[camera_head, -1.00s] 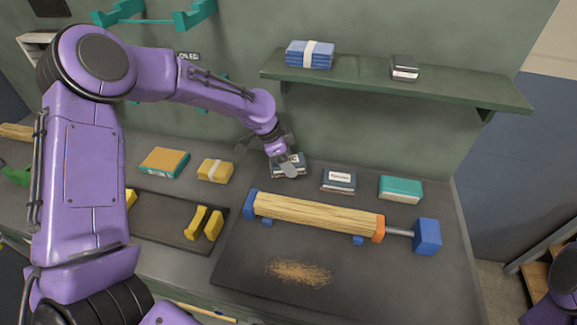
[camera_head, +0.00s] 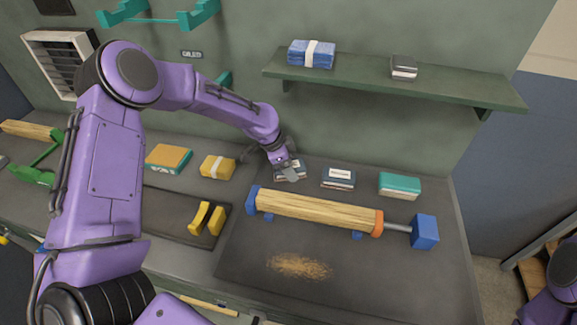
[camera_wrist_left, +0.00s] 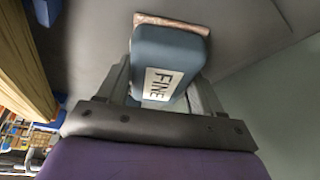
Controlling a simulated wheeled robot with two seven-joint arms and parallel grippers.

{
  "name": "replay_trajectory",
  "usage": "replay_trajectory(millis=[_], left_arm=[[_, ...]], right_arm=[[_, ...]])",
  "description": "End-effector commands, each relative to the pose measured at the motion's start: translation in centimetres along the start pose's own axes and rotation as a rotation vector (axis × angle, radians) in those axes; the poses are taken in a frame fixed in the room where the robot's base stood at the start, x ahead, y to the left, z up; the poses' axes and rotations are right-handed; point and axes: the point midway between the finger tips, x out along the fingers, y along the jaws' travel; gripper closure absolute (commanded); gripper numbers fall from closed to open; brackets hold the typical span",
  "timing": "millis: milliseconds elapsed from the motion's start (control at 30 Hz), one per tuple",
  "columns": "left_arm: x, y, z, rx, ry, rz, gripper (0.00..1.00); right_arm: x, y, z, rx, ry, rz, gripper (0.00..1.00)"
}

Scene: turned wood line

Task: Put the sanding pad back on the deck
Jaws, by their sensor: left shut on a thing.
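My left gripper (camera_head: 286,171) is at the back of the bench, shut on a sanding pad (camera_head: 291,175). In the left wrist view the pad (camera_wrist_left: 170,62) is a blue-grey block with a white label reading FINE and a thin pinkish layer at its far end. Gripper fingers (camera_wrist_left: 160,88) are on both sides of it. The pad is at or close above the dark deck (camera_head: 240,265); I cannot tell whether it touches. A similar labelled pad (camera_head: 338,177) lies just to the right. My right gripper is out of view.
A wood cylinder (camera_head: 310,211) lies between blue and orange holders in front of the pads, with wood dust (camera_head: 299,266) before it. A teal block (camera_head: 399,185) stands right, a yellow strapped block (camera_head: 217,167) left. A green shelf (camera_head: 430,87) hangs above.

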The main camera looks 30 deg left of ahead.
Motion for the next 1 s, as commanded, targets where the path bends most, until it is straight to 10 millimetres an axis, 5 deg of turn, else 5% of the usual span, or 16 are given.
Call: replay_trajectory(millis=[67,100,167,667,833,1000], left_arm=[[0.8,0.6,0.8,-0.004,-0.014,0.016,0.63],[0.9,0.6,0.8,-0.004,-0.015,0.017,0.24],[0.9,0.7,0.9,-0.004,-0.017,0.019,0.08],[0.8,0.8,0.9,-0.001,-0.021,0.022,0.08],[-1.7,0.6,0.5,-0.002,-0.016,0.018,0.08],[-6.7,0.4,0.3,-0.005,-0.01,0.011,0.08]], right_arm=[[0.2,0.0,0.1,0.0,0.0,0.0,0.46],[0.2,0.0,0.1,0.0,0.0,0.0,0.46],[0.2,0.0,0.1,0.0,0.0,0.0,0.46],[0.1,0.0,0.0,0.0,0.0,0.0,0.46],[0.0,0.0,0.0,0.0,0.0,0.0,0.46],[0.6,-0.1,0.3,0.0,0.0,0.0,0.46]])
